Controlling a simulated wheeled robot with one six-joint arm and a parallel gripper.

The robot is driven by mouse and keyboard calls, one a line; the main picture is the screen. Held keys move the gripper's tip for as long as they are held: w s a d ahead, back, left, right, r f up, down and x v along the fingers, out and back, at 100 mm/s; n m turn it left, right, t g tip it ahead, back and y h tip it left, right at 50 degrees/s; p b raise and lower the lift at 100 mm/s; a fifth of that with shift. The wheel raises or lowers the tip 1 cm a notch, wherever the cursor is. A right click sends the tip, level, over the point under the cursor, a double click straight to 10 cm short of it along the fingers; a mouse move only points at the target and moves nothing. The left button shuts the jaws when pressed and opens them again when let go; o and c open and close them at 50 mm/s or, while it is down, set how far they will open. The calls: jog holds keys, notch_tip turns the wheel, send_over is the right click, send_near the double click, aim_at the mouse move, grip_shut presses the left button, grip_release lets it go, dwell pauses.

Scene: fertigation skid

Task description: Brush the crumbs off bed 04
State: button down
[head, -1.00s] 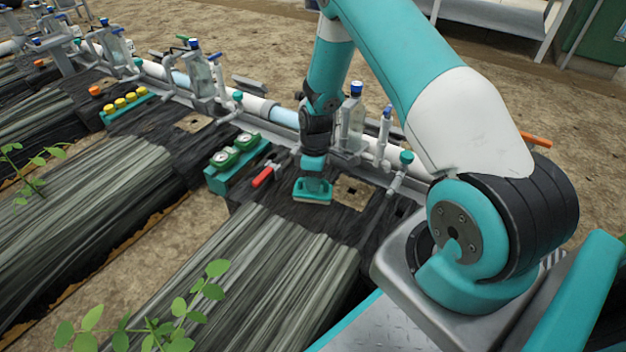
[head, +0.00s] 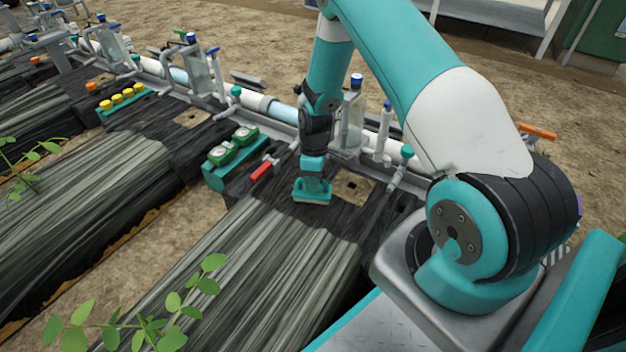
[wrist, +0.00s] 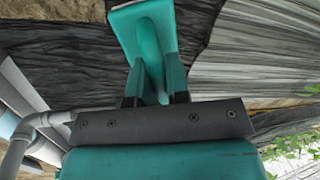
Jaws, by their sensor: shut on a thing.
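My gripper (wrist: 155,92) is shut on a teal brush (wrist: 145,28), which hangs from the fingertips. In the head view the brush (head: 312,190) is held low over the black film at the near bed's far end. A pale edge shows along its underside; I cannot tell whether it touches the film. The near bed (head: 265,275) has grey-green ridged cover in front of the black film. A tan square patch (head: 352,188) with a dark spot lies just right of the brush. I cannot make out crumbs, and no bed number is readable.
A red-handled valve (head: 264,171) and a teal block with two green-rimmed gauges (head: 231,154) stand left of the brush. Bottles, upright fittings and a pale pipe (head: 284,113) run behind. A leafy plant (head: 175,310) grows in front. Another bed (head: 85,200) lies left across a soil gap.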

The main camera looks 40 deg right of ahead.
jog(key=shift+f+b, duration=0.45)
jog(key=shift+f, duration=0.6)
